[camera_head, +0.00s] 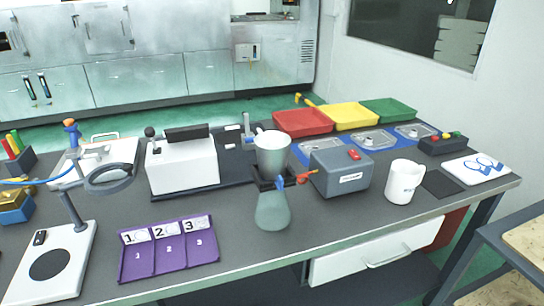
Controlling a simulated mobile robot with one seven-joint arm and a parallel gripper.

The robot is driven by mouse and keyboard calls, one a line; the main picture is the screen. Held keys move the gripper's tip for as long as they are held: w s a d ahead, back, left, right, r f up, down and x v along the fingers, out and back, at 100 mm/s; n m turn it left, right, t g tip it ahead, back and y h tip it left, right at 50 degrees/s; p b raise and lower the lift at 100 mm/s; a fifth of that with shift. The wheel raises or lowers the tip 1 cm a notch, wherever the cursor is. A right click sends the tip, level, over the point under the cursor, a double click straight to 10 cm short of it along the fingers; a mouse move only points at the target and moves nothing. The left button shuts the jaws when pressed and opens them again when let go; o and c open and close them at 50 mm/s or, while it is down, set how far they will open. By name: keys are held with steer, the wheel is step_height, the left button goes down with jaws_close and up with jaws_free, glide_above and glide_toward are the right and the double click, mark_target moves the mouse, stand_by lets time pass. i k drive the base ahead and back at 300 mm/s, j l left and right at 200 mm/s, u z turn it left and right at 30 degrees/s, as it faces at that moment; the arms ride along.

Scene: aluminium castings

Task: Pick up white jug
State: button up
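The white jug (404,182) stands upright on the dark grey table (325,219), right of centre. It has small dark marking on its front. It stands just right of the grey box with a red switch (340,181) and left of a flat black pad (438,183). Nothing covers the jug in this view. My gripper is not in view.
Red (302,123), yellow (355,116) and green (389,110) trays line the back. A purple numbered tray (170,251) lies front left. Table in front of the jug is clear.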

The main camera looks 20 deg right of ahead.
mark_target(405, 175)
steer(key=z, duration=1.25)
